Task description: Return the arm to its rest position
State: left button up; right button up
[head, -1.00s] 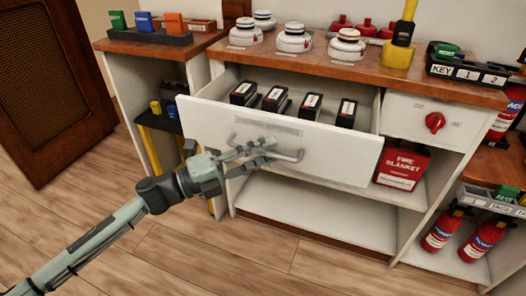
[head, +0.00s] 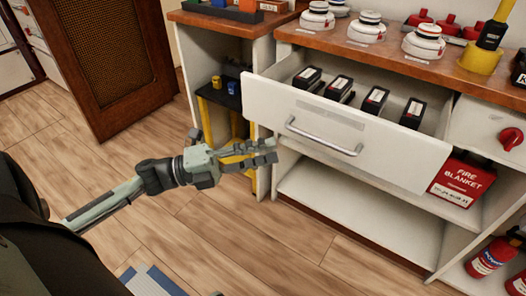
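My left gripper (head: 262,152) is in front of the cabinet, to the left of the open drawer (head: 345,148). Its fingers point right and are spread apart a little, with nothing between them. It is clear of the drawer's metal handle (head: 323,137). The drawer is pulled out and holds several black breaker blocks (head: 340,88) with white labels, standing in a row. My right gripper is not in view.
A wooden-topped cabinet (head: 370,54) carries white round detectors (head: 365,27) and a yellow-based post (head: 483,58). A red fire blanket box (head: 462,180) sits on the shelf below. A brown door (head: 110,60) stands at the left.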

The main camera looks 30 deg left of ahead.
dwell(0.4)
pick_arm(q)
jog(key=w+a+f+n+t+y, duration=0.4)
jog(key=w+a+f+n+y, duration=0.3)
jog(key=n+y, duration=0.6)
jog(key=s+a+f+n+g+y, duration=0.1)
jog(key=s+f+n+g+y, duration=0.1)
jog(key=f+n, duration=0.25)
jog(key=s+a+f+n+g+y, duration=0.2)
jog(key=f+n, duration=0.2)
jog(key=f, duration=0.2)
jog(key=s+d+f+n+g, duration=0.3)
jog(key=s+d+f+g, duration=0.1)
jog(key=s+f+g, duration=0.1)
jog(key=s+d+f+n+g+h, duration=0.1)
jog(key=s+d+f+n+g, duration=0.2)
jog(key=s+f, duration=0.5)
jog(key=s+d+g, duration=0.1)
jog(key=s+g, duration=0.1)
jog(key=shift+s+d+f+p, duration=0.2)
jog(key=shift+s+p, duration=0.1)
jog(key=shift+p, duration=0.1)
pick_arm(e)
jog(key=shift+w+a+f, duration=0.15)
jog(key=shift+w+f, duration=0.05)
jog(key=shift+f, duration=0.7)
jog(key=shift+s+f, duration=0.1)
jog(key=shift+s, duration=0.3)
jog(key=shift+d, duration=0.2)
